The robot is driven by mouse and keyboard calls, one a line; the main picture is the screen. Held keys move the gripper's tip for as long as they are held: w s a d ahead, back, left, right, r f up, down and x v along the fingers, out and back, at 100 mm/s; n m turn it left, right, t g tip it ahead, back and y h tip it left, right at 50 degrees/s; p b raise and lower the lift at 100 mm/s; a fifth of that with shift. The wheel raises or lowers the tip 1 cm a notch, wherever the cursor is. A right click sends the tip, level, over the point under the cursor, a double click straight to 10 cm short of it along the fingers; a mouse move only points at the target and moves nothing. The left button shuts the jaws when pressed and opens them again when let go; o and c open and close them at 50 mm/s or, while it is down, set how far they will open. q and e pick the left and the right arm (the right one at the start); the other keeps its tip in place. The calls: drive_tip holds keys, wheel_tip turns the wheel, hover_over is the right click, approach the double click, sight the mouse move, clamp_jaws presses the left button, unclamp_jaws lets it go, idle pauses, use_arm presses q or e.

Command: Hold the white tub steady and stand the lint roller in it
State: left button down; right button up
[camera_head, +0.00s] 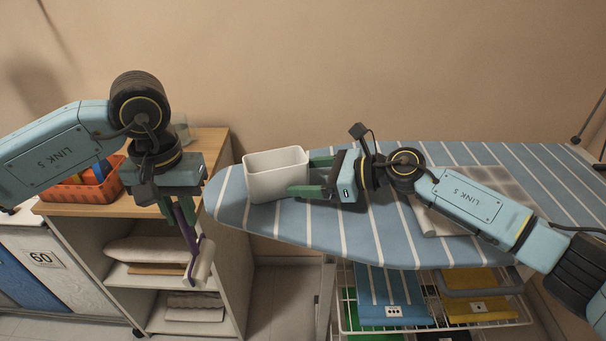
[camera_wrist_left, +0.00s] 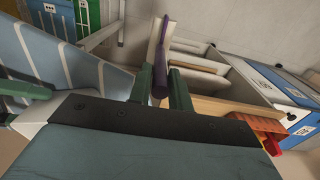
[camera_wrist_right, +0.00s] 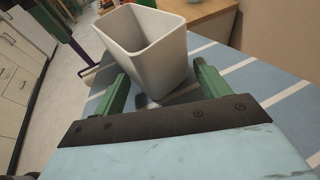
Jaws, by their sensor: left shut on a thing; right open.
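The white tub (camera_head: 272,182) stands upright and looks empty near the left, rounded end of the ironing board. My right gripper (camera_head: 314,176) is open at the tub's right side, its green fingers pointing toward it. In the right wrist view the tub (camera_wrist_right: 148,55) sits at and just beyond the fingertips; I cannot tell whether they touch it. My left gripper (camera_head: 176,213) is shut on the purple handle of the lint roller (camera_head: 203,265), left of the board. The roller hangs tilted with its white roll down; the left wrist view also shows its handle (camera_wrist_left: 160,85).
The striped ironing board (camera_head: 400,252) has a folded cloth (camera_head: 438,222) under my right arm. An orange basket (camera_head: 85,188) and a glass (camera_head: 181,128) stand on the wooden-topped shelf unit (camera_head: 205,150) at left. A wire rack (camera_head: 430,325) with folded laundry is below the board.

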clamp_jaws()
idle(0.3)
drive_tip(key=c, duration=1.6)
unclamp_jaws()
drive_tip(key=o, duration=1.6)
drive_tip(key=shift+c, duration=0.2)
